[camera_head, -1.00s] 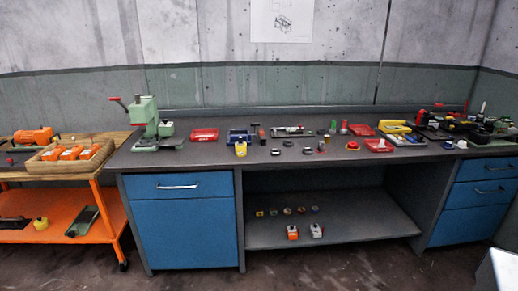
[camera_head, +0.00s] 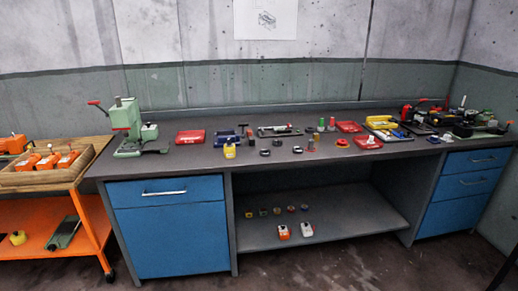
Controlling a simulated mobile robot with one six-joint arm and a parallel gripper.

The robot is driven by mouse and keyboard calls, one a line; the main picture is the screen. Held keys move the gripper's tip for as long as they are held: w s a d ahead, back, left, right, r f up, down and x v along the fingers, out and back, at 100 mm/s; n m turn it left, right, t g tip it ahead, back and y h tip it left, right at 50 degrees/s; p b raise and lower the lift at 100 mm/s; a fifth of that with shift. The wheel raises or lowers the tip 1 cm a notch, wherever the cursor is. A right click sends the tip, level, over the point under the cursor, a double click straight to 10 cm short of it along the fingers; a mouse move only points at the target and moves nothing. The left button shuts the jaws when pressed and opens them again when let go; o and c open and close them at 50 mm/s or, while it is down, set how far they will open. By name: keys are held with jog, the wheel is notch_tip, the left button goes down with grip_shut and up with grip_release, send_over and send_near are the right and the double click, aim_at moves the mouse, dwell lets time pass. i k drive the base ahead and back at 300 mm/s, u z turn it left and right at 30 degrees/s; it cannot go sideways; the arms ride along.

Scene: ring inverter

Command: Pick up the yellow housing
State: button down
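A small yellow housing-like part (camera_head: 230,151) stands near the front edge of the grey workbench (camera_head: 190,165), left of the middle. Another small yellow part (camera_head: 18,238) sits on the lower orange shelf of the cart at the left edge. I cannot tell from this distance which is the yellow housing. My gripper is not in view.
A green press (camera_head: 126,127) stands at the bench's left end. Red trays (camera_head: 191,137) and several small parts lie along the bench top. A wooden box (camera_head: 45,177) of orange parts is on the cart. The bench's lower shelf (camera_head: 350,225) holds several small items.

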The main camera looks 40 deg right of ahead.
aim_at(229, 153)
jog(key=z, duration=0.8)
jog(key=k, duration=1)
jog(key=i, duration=0.8)
